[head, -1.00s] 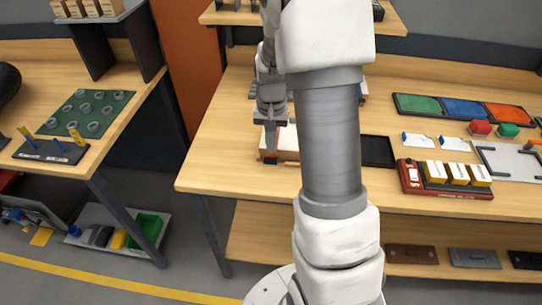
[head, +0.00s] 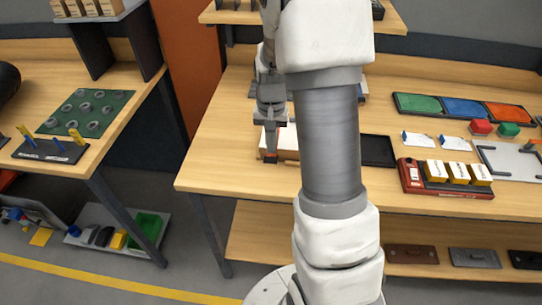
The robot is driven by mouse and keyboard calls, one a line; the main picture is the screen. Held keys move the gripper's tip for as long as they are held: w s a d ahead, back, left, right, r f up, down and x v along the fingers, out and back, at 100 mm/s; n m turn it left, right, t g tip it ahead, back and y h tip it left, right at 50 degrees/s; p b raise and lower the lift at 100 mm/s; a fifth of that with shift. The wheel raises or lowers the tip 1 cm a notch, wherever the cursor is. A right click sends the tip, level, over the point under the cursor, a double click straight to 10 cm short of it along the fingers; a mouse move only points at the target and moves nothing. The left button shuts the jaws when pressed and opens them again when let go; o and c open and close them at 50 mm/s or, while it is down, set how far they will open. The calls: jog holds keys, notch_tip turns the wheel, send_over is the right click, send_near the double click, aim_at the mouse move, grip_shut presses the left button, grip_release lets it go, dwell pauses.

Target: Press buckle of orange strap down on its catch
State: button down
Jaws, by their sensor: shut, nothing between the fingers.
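My gripper (head: 270,155) points down at the left part of the middle table, shut and empty. Its tips are at the front left of a pale box-like item (head: 288,147), which is mostly hidden behind my arm. A small reddish-orange spot (head: 270,159) shows right at the fingertips; I cannot tell whether it is the orange strap, its buckle or part of the gripper. The catch cannot be made out. Whether the fingertips touch anything is too small to tell.
My arm column blocks the middle of the view. To its right on the table (head: 225,170) are a black tray (head: 378,151), a red holder (head: 412,178) with yellow boxes, and green, blue and orange panels (head: 463,109). The table's front left corner is clear.

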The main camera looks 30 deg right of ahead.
aim_at(271, 156)
jog(key=shift+f+b, duration=1.4)
jog(key=shift+f, duration=0.65)
jog(key=shift+s+a, duration=0.1)
jog(key=shift+s+a, duration=0.4)
jog(key=shift+s, duration=0.2)
jog(key=shift+s+a, duration=0.35)
jog(key=shift+s, duration=0.2)
notch_tip(271, 156, up, 10)
jog(key=p, duration=0.7)
jog(key=shift+r, duration=0.1)
